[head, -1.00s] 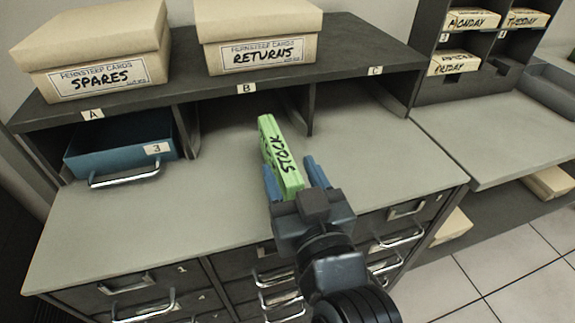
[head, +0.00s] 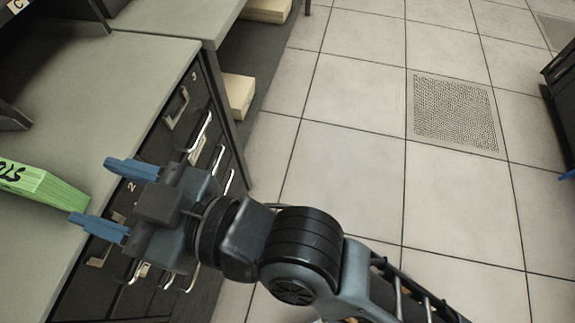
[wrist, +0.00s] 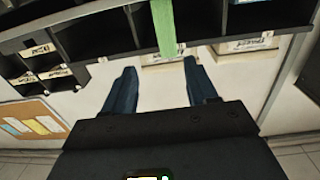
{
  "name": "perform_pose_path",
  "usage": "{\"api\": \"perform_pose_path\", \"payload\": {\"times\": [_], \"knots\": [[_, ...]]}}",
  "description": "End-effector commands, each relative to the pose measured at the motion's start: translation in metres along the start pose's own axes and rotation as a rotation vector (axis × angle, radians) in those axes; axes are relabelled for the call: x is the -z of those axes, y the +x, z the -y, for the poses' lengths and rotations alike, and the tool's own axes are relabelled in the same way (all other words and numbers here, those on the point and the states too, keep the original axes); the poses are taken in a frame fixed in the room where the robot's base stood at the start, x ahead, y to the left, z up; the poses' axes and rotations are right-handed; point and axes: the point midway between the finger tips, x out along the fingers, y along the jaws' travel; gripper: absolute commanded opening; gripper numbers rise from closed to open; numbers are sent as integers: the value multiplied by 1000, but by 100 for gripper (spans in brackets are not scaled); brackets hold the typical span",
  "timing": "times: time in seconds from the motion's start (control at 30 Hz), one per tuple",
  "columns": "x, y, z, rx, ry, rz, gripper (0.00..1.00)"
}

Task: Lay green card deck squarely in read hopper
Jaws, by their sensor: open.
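The green card deck (head: 38,185), with black handwriting on it, lies on the grey cabinet top at the left edge of the head view, partly cut off. My gripper (head: 88,192) is open and empty, its two blue fingers pointing at the deck's near end. In the wrist view the deck (wrist: 164,28) shows as a green strip just beyond and between the spread fingertips (wrist: 159,66). I cannot tell the exact gap. I see no read hopper in these views.
The grey cabinet top (head: 110,75) ends above drawers with metal handles (head: 200,130). A lower shelf holds a cream box (head: 238,97). Open tiled floor (head: 355,110) with a perforated tile (head: 455,112) lies to the right. A dark piece of furniture (head: 562,95) stands at the right edge.

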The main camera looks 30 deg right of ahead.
Motion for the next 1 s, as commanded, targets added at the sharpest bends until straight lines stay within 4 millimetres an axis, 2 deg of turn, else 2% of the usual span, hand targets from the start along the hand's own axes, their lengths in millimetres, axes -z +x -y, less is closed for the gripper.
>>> {"api": "perform_pose_path", "payload": {"times": [0.17,0.3,0.43,0.57,0.7,0.83,1.0], "knots": [[-43,-58,-38,-163,42,57,57],[-72,-124,-66,-324,72,99,57],[-90,-186,-78,-459,90,134,57],[-98,-247,-79,-581,101,168,57],[-97,-306,-69,-693,108,202,57],[-90,-346,-56,-767,113,229,57],[-81,-374,-42,-817,115,246,57]]}}
